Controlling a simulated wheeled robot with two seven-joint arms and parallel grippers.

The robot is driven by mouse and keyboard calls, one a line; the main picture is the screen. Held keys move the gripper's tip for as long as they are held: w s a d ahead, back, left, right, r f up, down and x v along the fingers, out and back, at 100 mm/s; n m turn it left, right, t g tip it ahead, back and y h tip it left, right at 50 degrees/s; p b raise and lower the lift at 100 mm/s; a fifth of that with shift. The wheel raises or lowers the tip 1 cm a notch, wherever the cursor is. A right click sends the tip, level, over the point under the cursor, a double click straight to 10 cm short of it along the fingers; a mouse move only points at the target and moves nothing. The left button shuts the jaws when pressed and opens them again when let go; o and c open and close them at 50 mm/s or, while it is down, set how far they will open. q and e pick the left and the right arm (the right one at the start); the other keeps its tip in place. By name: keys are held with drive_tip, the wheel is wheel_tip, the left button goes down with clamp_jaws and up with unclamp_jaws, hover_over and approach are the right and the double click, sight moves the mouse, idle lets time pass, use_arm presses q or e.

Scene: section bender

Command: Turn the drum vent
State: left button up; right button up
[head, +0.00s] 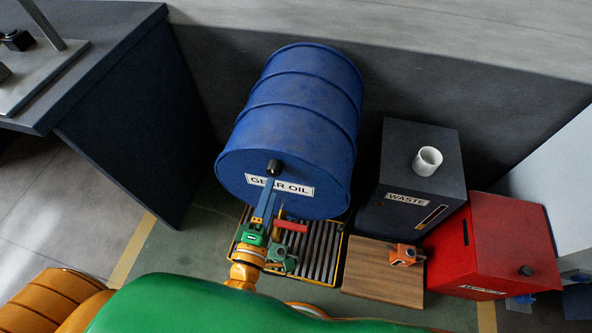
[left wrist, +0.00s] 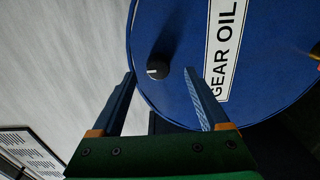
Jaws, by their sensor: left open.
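The blue drum (head: 292,110) lies on its side, with a "GEAR OIL" label on its end face. The vent, a black knob (head: 274,167), sits on that face just above the label. In the left wrist view the knob (left wrist: 158,68) shows a small white mark. My left gripper (head: 267,187) is just below the knob in the head view, its blue fingers pointing at it. In the left wrist view the open fingers (left wrist: 166,78) stand apart, with the knob between and just beyond their tips. Nothing is between the fingers.
A red-handled tap (head: 291,226) sits low on the drum, close to my left gripper, above a slatted tray (head: 322,256). To the right stand a grey waste bin (head: 405,205) with a white cup (head: 427,161), a wooden board (head: 384,283) and a red box (head: 500,245). A dark bench (head: 130,110) is left.

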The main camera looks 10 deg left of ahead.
sight(273, 173)
use_arm(q)
drive_tip(key=w, duration=0.2)
drive_tip(key=w+a, duration=0.1)
drive_tip(key=w, duration=0.2)
drive_tip(key=shift+w+r, duration=0.15)
drive_tip(key=shift+w, duration=0.3)
drive_tip(key=shift+s, duration=0.1)
clamp_jaws()
use_arm(e)
drive_tip(key=shift+s+a+r, duration=0.2)
drive_tip(key=shift+s+a, duration=0.25)
drive_tip(key=shift+a, duration=0.35)
